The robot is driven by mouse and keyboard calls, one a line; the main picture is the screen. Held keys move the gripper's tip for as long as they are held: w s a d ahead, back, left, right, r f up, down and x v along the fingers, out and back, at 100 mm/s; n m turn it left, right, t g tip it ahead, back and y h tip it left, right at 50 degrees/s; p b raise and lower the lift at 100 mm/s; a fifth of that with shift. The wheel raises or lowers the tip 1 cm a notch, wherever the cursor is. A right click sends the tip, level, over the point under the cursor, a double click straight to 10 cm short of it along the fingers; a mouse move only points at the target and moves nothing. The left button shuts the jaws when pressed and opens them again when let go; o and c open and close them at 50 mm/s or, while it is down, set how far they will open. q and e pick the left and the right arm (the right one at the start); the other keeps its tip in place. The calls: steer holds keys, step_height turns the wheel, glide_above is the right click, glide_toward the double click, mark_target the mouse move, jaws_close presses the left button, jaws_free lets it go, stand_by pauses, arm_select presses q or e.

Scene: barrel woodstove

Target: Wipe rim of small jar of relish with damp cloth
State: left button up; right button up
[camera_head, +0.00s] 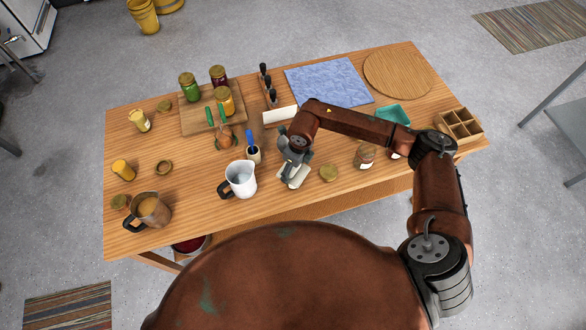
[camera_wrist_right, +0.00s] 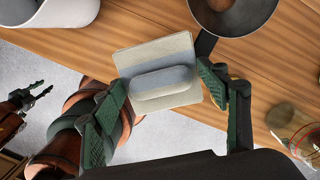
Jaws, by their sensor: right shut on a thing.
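My right gripper (camera_head: 293,172) is low over the front of the table, beside the white jug. In the right wrist view its green fingers (camera_wrist_right: 165,85) are on either side of the raised middle of a pale square cloth pad (camera_wrist_right: 135,60), gripping it. The pad also shows under the gripper in the head view (camera_head: 297,180). A small glass jar (camera_head: 364,156) with a reddish label stands right of the gripper, apart from it. I cannot tell for certain which jar holds the relish. My left gripper (camera_wrist_right: 42,90) shows small at the left of the wrist view, its tips apart and empty.
Several jars stand on or near a board (camera_head: 200,122) at the back left. A blue cloth (camera_head: 325,85) and a round mat (camera_head: 398,75) lie behind.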

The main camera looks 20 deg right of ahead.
steer(key=shift+n+b, duration=2)
steer(key=shift+n, duration=0.6)
steer(key=m+p, duration=0.1)
steer(key=m, duration=0.3)
steer(key=shift+r, duration=0.15)
steer(key=m+p, duration=0.1)
steer(key=m, duration=0.3)
steer(key=shift+f+n+b, duration=0.25)
steer(key=shift+n+b, duration=0.5)
steer(key=shift+n, duration=0.25)
steer(key=shift+r+n+b, duration=0.1)
steer(key=shift+n+b, duration=0.55)
steer(key=shift+n, duration=0.35)
steer(key=shift+r, duration=0.1)
